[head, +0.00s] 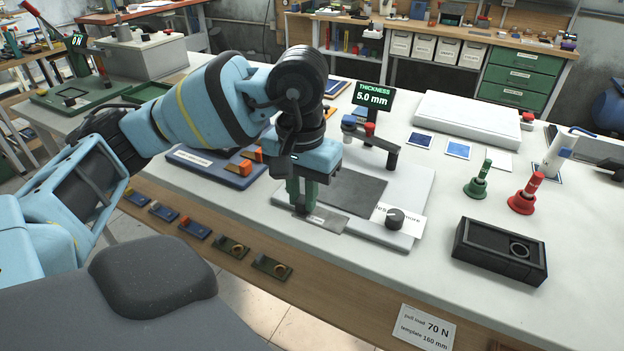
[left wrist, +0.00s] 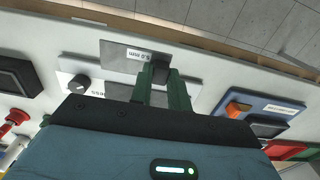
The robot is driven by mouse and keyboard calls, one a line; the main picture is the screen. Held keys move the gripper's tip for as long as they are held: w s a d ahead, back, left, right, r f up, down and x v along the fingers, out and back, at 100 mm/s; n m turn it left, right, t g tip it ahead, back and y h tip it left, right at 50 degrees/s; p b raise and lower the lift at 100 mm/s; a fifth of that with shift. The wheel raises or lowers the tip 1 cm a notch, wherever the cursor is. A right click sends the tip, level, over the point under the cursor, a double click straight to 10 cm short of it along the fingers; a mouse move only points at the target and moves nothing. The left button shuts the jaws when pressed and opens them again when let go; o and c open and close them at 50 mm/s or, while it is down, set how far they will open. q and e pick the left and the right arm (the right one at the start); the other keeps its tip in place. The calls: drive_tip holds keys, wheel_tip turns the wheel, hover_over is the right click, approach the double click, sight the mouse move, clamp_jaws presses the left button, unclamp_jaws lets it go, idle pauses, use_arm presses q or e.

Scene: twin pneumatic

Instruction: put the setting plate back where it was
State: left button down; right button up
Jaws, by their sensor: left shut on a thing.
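The setting plate (head: 330,222) is a thin grey plate with a small white label. It also shows in the left wrist view (left wrist: 116,62), where the label seems to read 5.0 mm. My left gripper (head: 304,207) is shut on it at its left end, by what looks like a dark block in the left wrist view (left wrist: 163,85). The plate is at the front left edge of the pale gauge base (head: 413,217), in front of a dark grey pad (head: 358,188). I cannot tell whether it touches the base or table. My right gripper is not in view.
A thickness display (head: 373,95) reading 5.0 mm stands behind the base. A black knob (head: 395,217) sits at its right front. A blue tray (head: 215,170) is to the left. A black box (head: 500,250), a green stamp-like thing (head: 478,182) and a red one (head: 526,195) stand right.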

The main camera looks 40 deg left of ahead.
use_arm(q)
drive_tip(key=shift+s+d, duration=0.15)
drive_tip(key=shift+s, duration=0.3)
drive_tip(key=shift+d, duration=0.1)
